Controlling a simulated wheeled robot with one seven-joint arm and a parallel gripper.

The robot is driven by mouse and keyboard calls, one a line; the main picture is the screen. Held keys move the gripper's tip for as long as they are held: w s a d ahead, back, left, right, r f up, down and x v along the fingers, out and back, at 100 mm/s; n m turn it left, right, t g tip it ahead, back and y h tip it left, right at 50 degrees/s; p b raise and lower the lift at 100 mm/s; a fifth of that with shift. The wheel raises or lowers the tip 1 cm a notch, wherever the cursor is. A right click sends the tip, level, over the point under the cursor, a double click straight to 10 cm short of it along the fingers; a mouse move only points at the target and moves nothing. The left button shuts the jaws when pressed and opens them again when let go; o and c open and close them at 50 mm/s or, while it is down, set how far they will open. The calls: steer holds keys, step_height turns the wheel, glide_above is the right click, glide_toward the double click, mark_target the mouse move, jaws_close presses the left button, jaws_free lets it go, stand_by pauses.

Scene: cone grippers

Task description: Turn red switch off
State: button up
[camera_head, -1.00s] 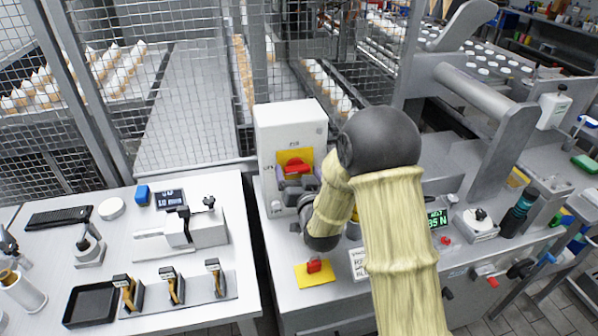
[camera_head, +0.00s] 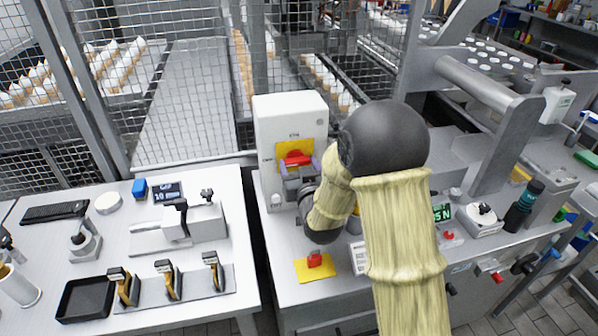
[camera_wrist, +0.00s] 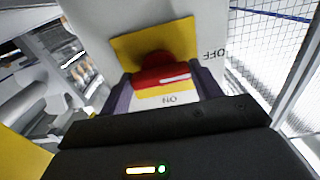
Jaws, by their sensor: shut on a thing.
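The red switch (camera_head: 295,158) sits on a yellow plate (camera_head: 281,150) on the front of a white box (camera_head: 290,112). In the wrist view the red handle (camera_wrist: 160,76) lies crosswise, tilted slightly, between my two purple fingers. An "ON" mark shows just on the near side of the handle, and "OFF" stands on the white face to the right. My gripper (camera_wrist: 163,90) is shut on the red switch; in the head view my gripper (camera_head: 298,170) reaches it from the front. My arm hides part of the box's lower right.
A second, smaller red switch on a yellow base (camera_head: 315,268) lies on the bench below my wrist. A green display (camera_head: 441,213) and a scale (camera_head: 482,220) stand right of my arm. A wire mesh fence (camera_head: 190,100) rises behind. The left table holds tools and a black tray (camera_head: 86,300).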

stand_by(0.3)
steer(key=o, duration=1)
steer(key=shift+s, duration=0.1)
steer(key=b+v, duration=0.4)
steer(key=v, duration=0.5)
steer(key=shift+f, duration=0.1)
steer(key=shift+d+b, duration=0.1)
steer(key=shift+b, duration=0.85)
steer(key=shift+s+b, duration=0.25)
steer(key=shift+b, duration=0.6)
steer(key=b+v, duration=0.7)
steer(key=b, duration=0.3)
steer(key=shift+s+d+r, duration=0.15)
steer(key=shift+s+r, duration=0.05)
steer(key=shift+s, duration=0.15)
